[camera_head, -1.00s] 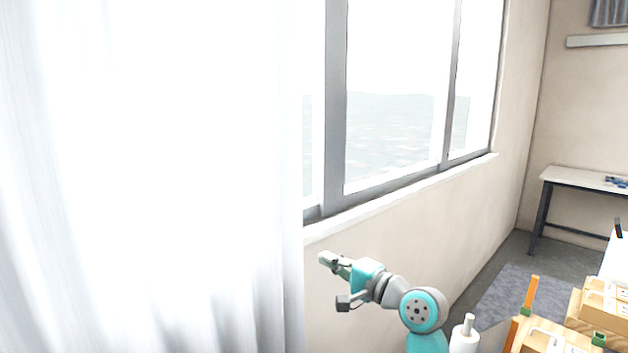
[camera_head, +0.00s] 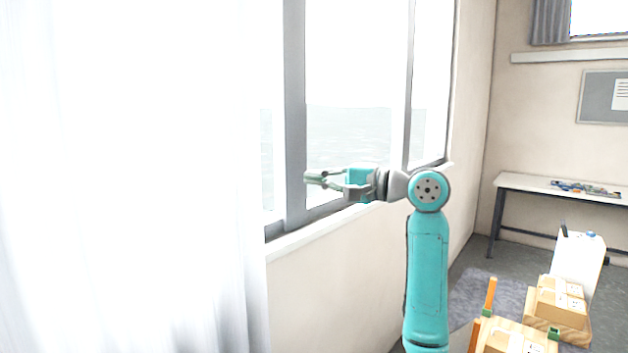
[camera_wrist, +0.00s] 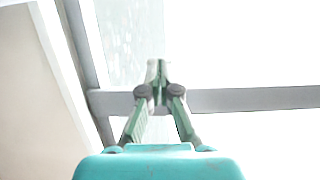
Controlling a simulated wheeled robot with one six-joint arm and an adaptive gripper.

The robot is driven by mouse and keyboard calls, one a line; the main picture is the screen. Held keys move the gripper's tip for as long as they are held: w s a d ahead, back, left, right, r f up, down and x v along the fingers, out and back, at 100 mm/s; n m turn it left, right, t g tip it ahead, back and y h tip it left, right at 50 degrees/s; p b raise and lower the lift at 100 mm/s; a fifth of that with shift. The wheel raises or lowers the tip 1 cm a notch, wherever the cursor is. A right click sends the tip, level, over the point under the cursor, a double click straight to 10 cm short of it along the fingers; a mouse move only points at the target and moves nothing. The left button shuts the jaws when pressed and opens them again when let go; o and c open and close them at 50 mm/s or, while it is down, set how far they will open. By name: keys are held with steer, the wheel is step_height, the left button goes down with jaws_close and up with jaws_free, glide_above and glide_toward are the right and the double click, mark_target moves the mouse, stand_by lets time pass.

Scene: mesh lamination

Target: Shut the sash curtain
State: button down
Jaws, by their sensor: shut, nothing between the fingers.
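A white sheer curtain (camera_head: 130,190) hangs over the left part of the window in the head view and fills the left of the picture. Its right edge hangs free, and the window (camera_head: 350,90) to the right of it is uncovered. My gripper (camera_head: 308,179) is in front of the window, right of the curtain's edge and apart from it, pointing left. In the wrist view my gripper (camera_wrist: 157,65) has its fingertips together with nothing between them. The window frame (camera_wrist: 230,100) and glass show behind it there; the curtain is not clearly seen in that view.
A white sill (camera_head: 320,235) runs below the window. Wooden boxes (camera_head: 510,338) stand at the lower right on a dark mat (camera_head: 478,295). A white table (camera_head: 540,187) stands by the back wall. The space between gripper and curtain looks clear.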

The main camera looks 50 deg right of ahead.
steer(key=w+a, duration=0.6)
steer(key=shift+w, duration=0.4)
